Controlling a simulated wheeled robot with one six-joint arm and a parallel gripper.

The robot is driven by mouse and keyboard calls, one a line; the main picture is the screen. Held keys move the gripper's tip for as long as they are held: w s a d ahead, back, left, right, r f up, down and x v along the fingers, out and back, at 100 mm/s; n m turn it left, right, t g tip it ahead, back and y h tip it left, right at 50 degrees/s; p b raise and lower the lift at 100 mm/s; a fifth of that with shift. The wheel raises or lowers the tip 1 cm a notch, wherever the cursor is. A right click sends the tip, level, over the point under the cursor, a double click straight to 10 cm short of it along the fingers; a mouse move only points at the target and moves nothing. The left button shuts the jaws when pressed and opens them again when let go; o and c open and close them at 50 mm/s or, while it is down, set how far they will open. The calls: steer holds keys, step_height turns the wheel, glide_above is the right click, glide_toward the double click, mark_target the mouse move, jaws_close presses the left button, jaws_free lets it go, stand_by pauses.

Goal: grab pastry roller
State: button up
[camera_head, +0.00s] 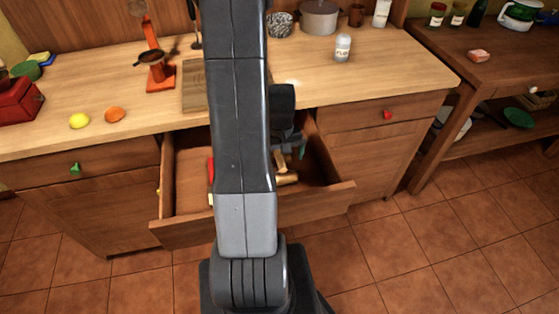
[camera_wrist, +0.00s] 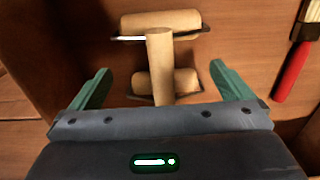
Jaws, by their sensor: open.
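The pastry roller (camera_wrist: 160,62) is pale wood, with two cylinders on metal frames joined by a handle. It lies in the open drawer (camera_head: 180,229). In the wrist view it sits between and ahead of the two green fingers of my gripper (camera_wrist: 158,88), which are spread apart. The near cylinder and the handle's near end lie between the fingers, with gaps on both sides and no contact visible. The gripper's front edge hides part of the near end. In the head view my arm covers much of the drawer, and only part of the roller (camera_head: 286,179) shows.
A brush with a red handle (camera_wrist: 292,70) lies at the drawer's right side in the wrist view. The drawer walls stand close around. The counter above holds a lemon (camera_head: 79,121), an orange (camera_head: 115,114), a cutting board (camera_head: 194,92) and a shaker (camera_head: 342,48).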

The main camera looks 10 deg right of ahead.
steer(key=shift+w+a+f, duration=0.1)
steer(key=shift+f, duration=1.25)
steer(key=shift+w+a+f, duration=0.1)
steer(key=shift+f, duration=1.25)
steer(key=c, duration=0.9)
